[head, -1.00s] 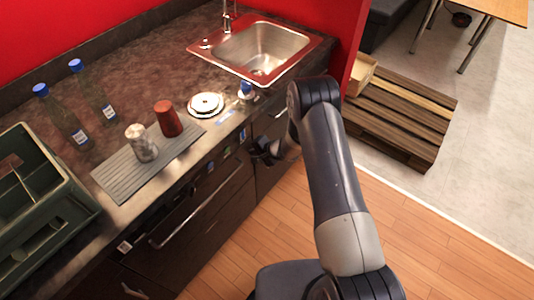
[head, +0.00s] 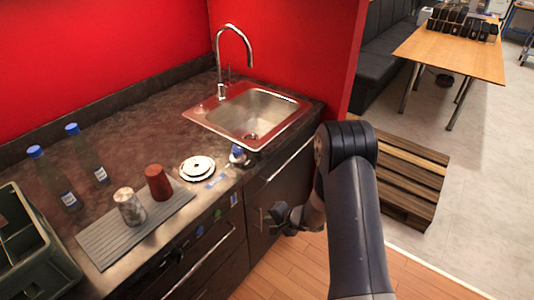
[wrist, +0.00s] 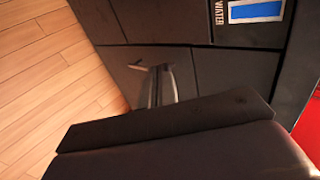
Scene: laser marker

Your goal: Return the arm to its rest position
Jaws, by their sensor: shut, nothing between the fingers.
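My gripper (head: 276,214) is small and dark in the head view. It is low in front of the dark cabinet front (head: 258,205), below the sink, with the arm folded down towards it. The fingers are shut and hold nothing. My dark arm (head: 352,220) fills the lower middle of the head view and hides part of the floor. In the wrist view, a dark part of my own body covers the lower half, with dark cabinet panels (wrist: 240,75) and the wooden floor (wrist: 45,70) beyond it.
The counter holds two bottles (head: 85,155), a red cup (head: 158,182), a speckled cup (head: 129,206), a ribbed mat (head: 100,242), a white disc (head: 197,168) and a green crate (head: 40,262). A sink (head: 250,112) is behind. A pallet (head: 405,180) lies right.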

